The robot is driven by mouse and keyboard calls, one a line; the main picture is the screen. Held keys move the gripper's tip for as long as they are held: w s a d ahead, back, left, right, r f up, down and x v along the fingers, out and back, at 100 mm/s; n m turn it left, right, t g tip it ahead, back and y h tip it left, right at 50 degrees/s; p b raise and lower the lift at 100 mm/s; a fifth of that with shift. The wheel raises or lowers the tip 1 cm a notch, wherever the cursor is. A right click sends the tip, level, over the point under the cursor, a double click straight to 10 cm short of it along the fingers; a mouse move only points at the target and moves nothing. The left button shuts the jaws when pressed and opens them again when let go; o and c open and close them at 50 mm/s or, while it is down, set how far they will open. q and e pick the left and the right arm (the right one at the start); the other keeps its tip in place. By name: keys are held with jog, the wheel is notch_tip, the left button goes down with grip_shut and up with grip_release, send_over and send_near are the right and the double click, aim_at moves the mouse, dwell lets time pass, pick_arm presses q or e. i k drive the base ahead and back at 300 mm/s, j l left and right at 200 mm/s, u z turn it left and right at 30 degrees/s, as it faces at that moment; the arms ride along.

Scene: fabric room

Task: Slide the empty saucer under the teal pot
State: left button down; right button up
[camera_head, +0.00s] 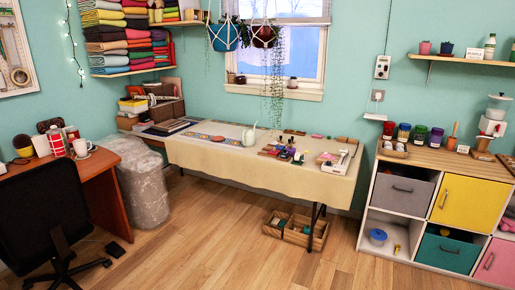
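A teal-blue pot (223,38) hangs in a white net holder in front of the window. A small dark bluish pot (446,48) stands on the upper right wall shelf, beside a pink pot (424,48). I cannot tell which of these is the task's teal pot. A low, pale, flat thing (474,53) lies to the right of the dark pot on that shelf; it is too small to tell if it is a saucer. Neither of my grippers shows.
A cloth-covered table (205,155) holds a pale teapot-like thing (248,136) and small items. A cube cabinet (400,193) stands at the right, below the wall shelf (460,60). A black chair (55,210) is at the left. The wooden floor (220,245) in front is open.

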aim_at(217, 137)
jog(key=i, duration=2.45)
